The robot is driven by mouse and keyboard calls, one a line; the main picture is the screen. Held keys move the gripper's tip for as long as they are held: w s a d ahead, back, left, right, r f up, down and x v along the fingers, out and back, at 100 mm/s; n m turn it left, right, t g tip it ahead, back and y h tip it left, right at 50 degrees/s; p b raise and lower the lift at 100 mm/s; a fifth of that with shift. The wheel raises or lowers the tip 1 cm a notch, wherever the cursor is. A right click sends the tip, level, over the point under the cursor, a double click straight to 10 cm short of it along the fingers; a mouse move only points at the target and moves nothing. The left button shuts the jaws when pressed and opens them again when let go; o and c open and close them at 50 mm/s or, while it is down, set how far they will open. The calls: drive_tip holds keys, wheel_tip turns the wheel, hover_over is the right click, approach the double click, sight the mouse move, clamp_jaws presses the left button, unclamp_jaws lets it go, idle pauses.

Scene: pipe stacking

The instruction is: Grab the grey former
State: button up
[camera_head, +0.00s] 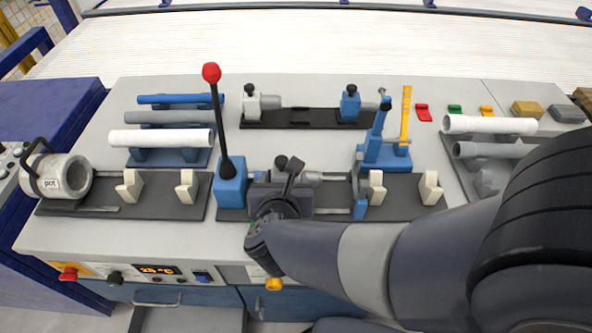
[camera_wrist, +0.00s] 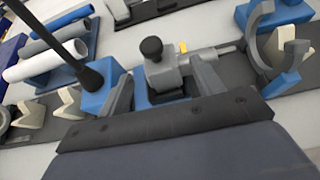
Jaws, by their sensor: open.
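A blue clamp with a lever (camera_head: 378,140) stands to the right.
A red-knobbed lever (camera_head: 212,73) rises just left of my gripper. A pipe rack (camera_head: 148,163) stands at left, beside a grey pot (camera_head: 65,175). A plate at the back carries white-grey (camera_head: 252,104) and blue (camera_head: 350,105) formers. Cream V-supports (camera_head: 130,187) flank the work area.

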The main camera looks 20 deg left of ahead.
sight(282, 169)
drive_tip(key=x, duration=0.4)
drive_tip(key=shift+a+x, duration=0.15)
drive_tip(key=shift+x, duration=1.2)
drive_tip(key=shift+a+x, duration=0.1)
drive_tip(key=shift+x, duration=1.25)
drive_tip(key=shift+s, duration=0.15)
drive_tip(key=c, duration=1.4)
